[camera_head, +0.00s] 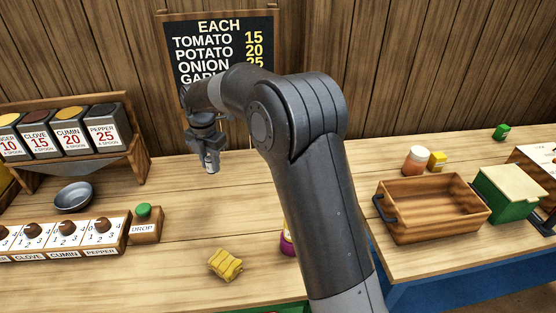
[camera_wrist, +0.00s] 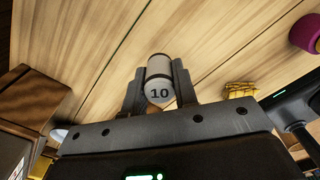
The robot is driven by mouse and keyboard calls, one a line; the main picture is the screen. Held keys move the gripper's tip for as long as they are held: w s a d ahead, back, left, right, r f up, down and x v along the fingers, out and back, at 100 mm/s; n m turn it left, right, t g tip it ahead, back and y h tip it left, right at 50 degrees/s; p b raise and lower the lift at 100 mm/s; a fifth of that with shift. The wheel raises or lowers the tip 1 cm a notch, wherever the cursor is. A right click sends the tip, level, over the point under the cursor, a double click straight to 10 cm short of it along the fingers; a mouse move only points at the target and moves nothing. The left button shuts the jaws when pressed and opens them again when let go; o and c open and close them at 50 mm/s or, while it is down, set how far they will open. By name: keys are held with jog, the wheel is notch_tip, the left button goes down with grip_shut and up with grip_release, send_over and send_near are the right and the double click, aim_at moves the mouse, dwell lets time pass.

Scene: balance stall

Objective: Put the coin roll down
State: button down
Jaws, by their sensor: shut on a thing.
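I cannot tell whether the roll touches the counter.
A metal bowl (camera_head: 73,196), a DROP button (camera_head: 143,211) and a dial panel (camera_head: 65,238) are at left, below a spice rack (camera_head: 75,145). A yellow bundle (camera_head: 225,264) lies in front. An empty wooden crate (camera_head: 432,207) stands at right. Counter around my gripper is clear.

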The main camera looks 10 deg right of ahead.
jog(key=w+d+m, duration=0.3)
jog(key=w+d, duration=0.1)
jog(key=d, duration=0.7)
jog(key=w+d+m, duration=0.3)
jog(key=w+d, duration=0.1)
jog(key=d, duration=0.6)
jog(key=w+d+m, duration=0.2)
jog(key=w+d, duration=0.1)
jog(key=d, duration=0.8)
jog(key=w+a+f, duration=0.2)
jog(key=a, duration=0.1)
jog(key=w+a+f, duration=0.2)
jog(key=a, duration=0.1)
jog(key=w+a+f, duration=0.2)
jog(key=a+f, duration=0.1)
jog(key=shift+a+f, duration=0.1)
jog(key=shift+a, duration=0.15)
jog(key=shift+f, duration=2)
jog(key=c, duration=1.1)
grip_release()
jog(key=shift+f, duration=0.15)
jog(key=shift+c, duration=0.2)
